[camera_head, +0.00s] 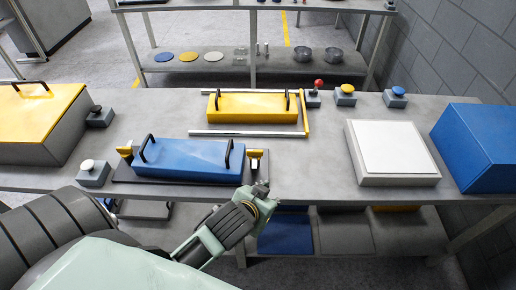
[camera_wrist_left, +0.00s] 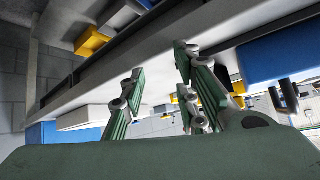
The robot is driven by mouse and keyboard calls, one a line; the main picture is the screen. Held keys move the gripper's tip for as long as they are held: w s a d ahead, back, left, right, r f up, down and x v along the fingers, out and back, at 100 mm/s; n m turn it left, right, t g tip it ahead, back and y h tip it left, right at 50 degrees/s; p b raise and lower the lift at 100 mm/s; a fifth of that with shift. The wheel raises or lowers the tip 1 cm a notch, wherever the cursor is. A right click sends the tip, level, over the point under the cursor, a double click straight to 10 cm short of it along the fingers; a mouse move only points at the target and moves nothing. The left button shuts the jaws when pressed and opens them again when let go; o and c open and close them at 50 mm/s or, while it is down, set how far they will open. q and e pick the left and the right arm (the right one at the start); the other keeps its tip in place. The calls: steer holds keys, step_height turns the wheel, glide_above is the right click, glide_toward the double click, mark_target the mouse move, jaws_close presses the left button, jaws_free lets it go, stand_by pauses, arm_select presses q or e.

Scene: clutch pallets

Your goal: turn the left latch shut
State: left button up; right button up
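A blue block (camera_head: 190,157) with two black handles sits on a dark base plate (camera_head: 190,180) near the table's front edge. A yellow-topped latch (camera_head: 126,152) stands at its left end. Another yellow-topped latch (camera_head: 254,155) stands at its right end. I cannot tell how either is turned. My left gripper (camera_head: 262,192) is at the table's front edge, just in front of the right-end latch, well apart from the left-end one. In the left wrist view its fingers (camera_wrist_left: 158,64) are spread with nothing between them. The blue block (camera_wrist_left: 282,52) shows there upside down. My right gripper is out of view.
A yellow block (camera_head: 252,107) with handles lies behind, beside metal bars (camera_head: 245,134). Push buttons (camera_head: 93,172) stand around. A white-topped box (camera_head: 395,152) and a blue box (camera_head: 482,145) are at right. A large yellow-topped box (camera_head: 35,120) is at left.

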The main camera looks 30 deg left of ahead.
arm_select(q)
steer(key=w+d+r+m+t+h, duration=0.1)
steer(key=w+d+r+t+h, duration=0.3)
steer(key=w+r, duration=0.45)
steer(key=w+d+r+m+t+h, duration=0.1)
steer(key=w+d+r+t, duration=0.4)
steer(key=r, duration=0.7)
steer(key=s+d+r+m+g+h, duration=0.2)
steer(key=d+r+m+g+h, duration=0.2)
steer(key=d+r+m+h, duration=0.6)
steer(key=g+y, duration=1.4)
glide_above(255, 150)
steer(key=f, duration=1.7)
steer(key=shift+d+f, duration=0.1)
steer(key=shift+d, duration=0.15)
steer(key=shift+s+a+f+n, duration=0.1)
steer(key=shift+s+a+n, duration=0.05)
steer(key=shift+a+n, duration=0.2)
step_height(255, 150, down, 8)
steer(key=shift+d+r+p, duration=0.15)
steer(key=shift+r+p, duration=0.1)
steer(key=shift+p, duration=0.4)
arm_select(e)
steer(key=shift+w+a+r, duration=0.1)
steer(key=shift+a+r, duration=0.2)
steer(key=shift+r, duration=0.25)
